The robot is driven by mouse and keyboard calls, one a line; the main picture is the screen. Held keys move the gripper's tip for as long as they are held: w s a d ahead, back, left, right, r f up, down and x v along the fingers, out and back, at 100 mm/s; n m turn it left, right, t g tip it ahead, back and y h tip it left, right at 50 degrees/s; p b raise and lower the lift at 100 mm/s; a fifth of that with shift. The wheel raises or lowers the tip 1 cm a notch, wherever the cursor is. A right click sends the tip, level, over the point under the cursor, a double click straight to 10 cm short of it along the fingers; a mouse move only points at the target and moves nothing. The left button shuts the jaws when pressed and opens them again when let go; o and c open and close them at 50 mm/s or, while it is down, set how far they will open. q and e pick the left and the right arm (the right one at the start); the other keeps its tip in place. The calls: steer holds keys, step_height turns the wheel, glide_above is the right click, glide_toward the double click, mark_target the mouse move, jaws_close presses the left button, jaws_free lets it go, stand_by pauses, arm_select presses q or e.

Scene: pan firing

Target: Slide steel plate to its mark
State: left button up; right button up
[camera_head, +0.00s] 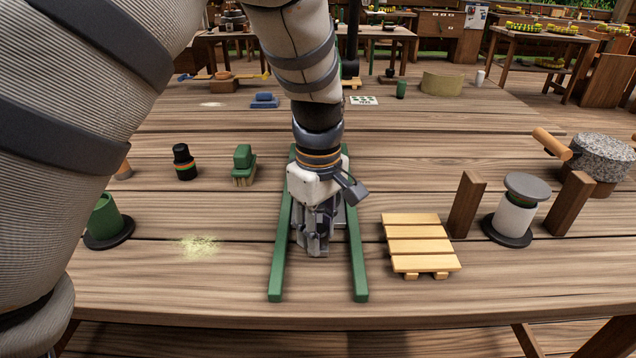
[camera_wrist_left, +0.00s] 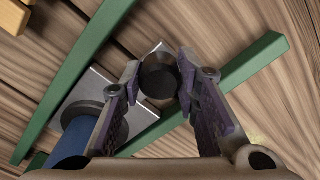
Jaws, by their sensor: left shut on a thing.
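The grey steel plate (camera_wrist_left: 90,84) lies between two green rails (camera_head: 281,250) on the wooden table; the green rails (camera_wrist_left: 88,62) also show in the left wrist view. My left gripper (camera_head: 316,250) points down between the rails and hides most of the plate in the head view. In the left wrist view my left gripper (camera_wrist_left: 160,88) is shut on a dark round knob (camera_wrist_left: 158,76) at the plate. A blue cylinder (camera_wrist_left: 70,146) with a dark round base stands at the plate's other side, partly hidden by a finger. I cannot make out the mark. My right gripper is not in view.
A slatted wooden pallet (camera_head: 419,240) sits right of the rails. Further right are wooden posts (camera_head: 467,204) around a white canister (camera_head: 514,216). Left are a green brush (camera_head: 243,165), a black bottle (camera_head: 184,162) and a green cup (camera_head: 105,216). The table between the rails' near ends is clear.

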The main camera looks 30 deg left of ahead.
arm_select(q)
steer(key=shift+s+d, duration=0.9)
steer(key=shift+s, duration=0.55)
steer(key=shift+s+d, duration=0.85)
steer(key=shift+s, duration=0.55)
steer(key=shift+s+d, duration=0.9)
steer(key=shift+s, duration=0.55)
steer(key=o, duration=1.2)
